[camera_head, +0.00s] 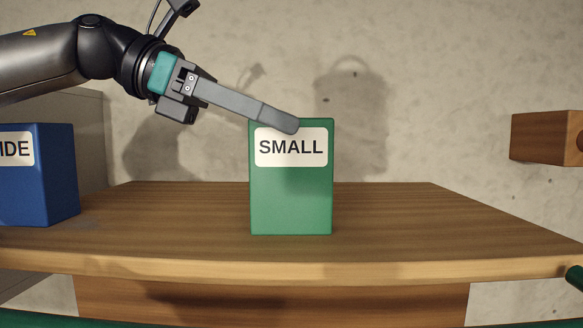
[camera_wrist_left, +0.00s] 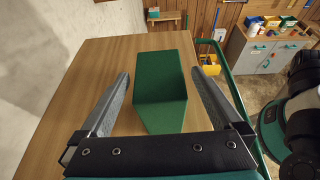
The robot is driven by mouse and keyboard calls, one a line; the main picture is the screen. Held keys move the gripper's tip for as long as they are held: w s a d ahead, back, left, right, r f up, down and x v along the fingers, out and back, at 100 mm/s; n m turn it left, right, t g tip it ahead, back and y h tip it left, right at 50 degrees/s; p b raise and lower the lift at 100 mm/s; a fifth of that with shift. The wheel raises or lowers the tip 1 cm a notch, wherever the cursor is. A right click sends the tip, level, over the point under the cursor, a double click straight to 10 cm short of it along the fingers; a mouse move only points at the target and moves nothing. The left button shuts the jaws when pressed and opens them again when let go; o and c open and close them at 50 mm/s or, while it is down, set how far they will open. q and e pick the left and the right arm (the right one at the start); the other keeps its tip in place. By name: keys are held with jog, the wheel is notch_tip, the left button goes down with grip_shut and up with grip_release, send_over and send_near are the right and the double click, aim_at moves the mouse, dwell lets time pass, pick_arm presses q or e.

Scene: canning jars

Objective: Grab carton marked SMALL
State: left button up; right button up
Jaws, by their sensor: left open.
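The green carton with a white label reading SMALL (camera_head: 291,205) stands upright on the wooden tabletop. My left gripper (camera_head: 290,125) reaches in from the upper left, and its near finger crosses in front of the carton's top edge. In the left wrist view the carton (camera_wrist_left: 162,85) lies between the two spread fingers of my left gripper (camera_wrist_left: 160,74). A gap shows on each side, so the gripper is open and holds nothing. The far finger is hidden in the head view. My right gripper does not show.
A blue carton (camera_head: 45,185), its label cut off to "IDE", stands at the left. The wooden tabletop (camera_head: 400,220) is clear around the green carton. A wooden block (camera_head: 540,138) shows at the right. A grey cabinet (camera_wrist_left: 262,55) with several items stands beyond.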

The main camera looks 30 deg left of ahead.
aim_at(318, 136)
pick_arm(q)
jog(key=shift+w+d+f+p, duration=0.2)
jog(key=shift+w+d+p, duration=0.1)
jog(key=shift+d, duration=0.2)
jog(key=p+x, duration=0.1)
jog(key=x, duration=0.3)
jog(key=shift+w, duration=0.1)
jog(key=c, duration=1.4)
jog(key=shift+r, duration=0.1)
jog(key=shift+c, duration=0.2)
